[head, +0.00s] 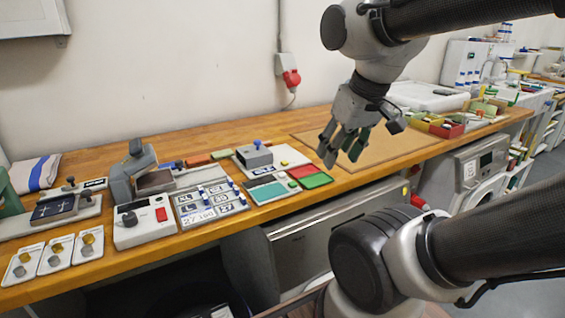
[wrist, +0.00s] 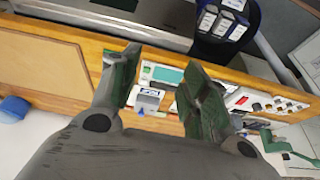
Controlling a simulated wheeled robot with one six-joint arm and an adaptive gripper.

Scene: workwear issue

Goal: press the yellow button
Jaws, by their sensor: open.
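My gripper (head: 343,143) hangs over the wooden bench, pointing down, with its fingers apart and nothing between them. Both fingers also show in the wrist view (wrist: 158,82). I cannot make out a certain yellow button. Three small white plates at the bench's front left each carry a yellow round part, on the right plate (head: 88,240), the middle plate (head: 57,248) and the left plate (head: 25,257); they are too small to identify. My gripper is far to their right. A small yellow spot (head: 405,190) also shows on the bench front, unclear in kind.
A red and green pad (head: 312,177) and a grey device with a blue knob (head: 256,155) stand left of my gripper. A white machine with a red key (head: 145,221) and a tray of label plates (head: 210,203) stand farther left. A brown mat (head: 385,151) lies clear.

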